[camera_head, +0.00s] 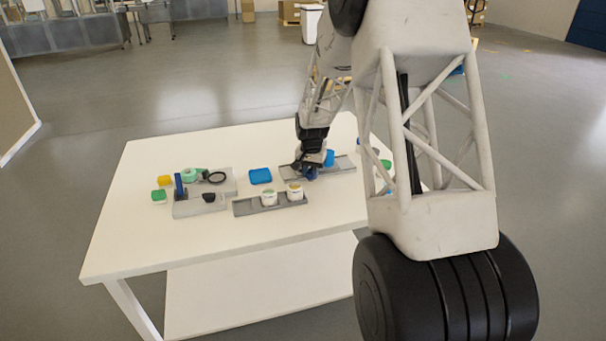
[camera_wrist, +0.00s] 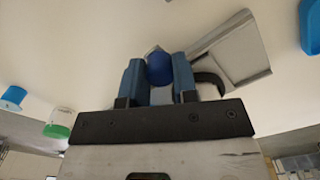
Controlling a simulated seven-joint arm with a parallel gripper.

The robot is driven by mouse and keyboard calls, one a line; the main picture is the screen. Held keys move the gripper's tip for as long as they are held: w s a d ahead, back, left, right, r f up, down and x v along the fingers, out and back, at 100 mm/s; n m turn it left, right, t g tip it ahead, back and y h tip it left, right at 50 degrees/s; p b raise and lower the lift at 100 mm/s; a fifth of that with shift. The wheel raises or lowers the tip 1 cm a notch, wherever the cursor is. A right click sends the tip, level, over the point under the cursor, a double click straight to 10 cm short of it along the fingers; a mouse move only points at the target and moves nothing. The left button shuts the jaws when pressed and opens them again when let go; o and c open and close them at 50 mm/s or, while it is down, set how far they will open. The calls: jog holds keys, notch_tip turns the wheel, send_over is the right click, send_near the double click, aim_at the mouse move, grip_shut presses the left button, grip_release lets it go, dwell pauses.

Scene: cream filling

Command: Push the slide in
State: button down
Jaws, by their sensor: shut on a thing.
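A grey slide tray (camera_head: 345,163) lies at the back right of the white table, partly hidden by my arm. In the wrist view, a grey tray (camera_wrist: 243,45) with a raised rim shows to the right of my fingers, with a black curved piece (camera_wrist: 209,80) at its near end. My gripper (camera_head: 309,175) is low over the back tray. In the wrist view, my blue fingers (camera_wrist: 159,80) are shut on a dark blue rounded piece (camera_wrist: 159,66). I cannot tell whether this piece is fixed to the slide.
A front grey tray (camera_head: 243,207) bears two white cups (camera_head: 268,197). A blue box (camera_head: 260,176) lies behind it. The table's front strip is clear.

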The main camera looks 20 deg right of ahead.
jog(key=shift+d, duration=0.7)
jog(key=c, duration=0.9)
grip_release()
jog(key=shift+r, duration=3.95)
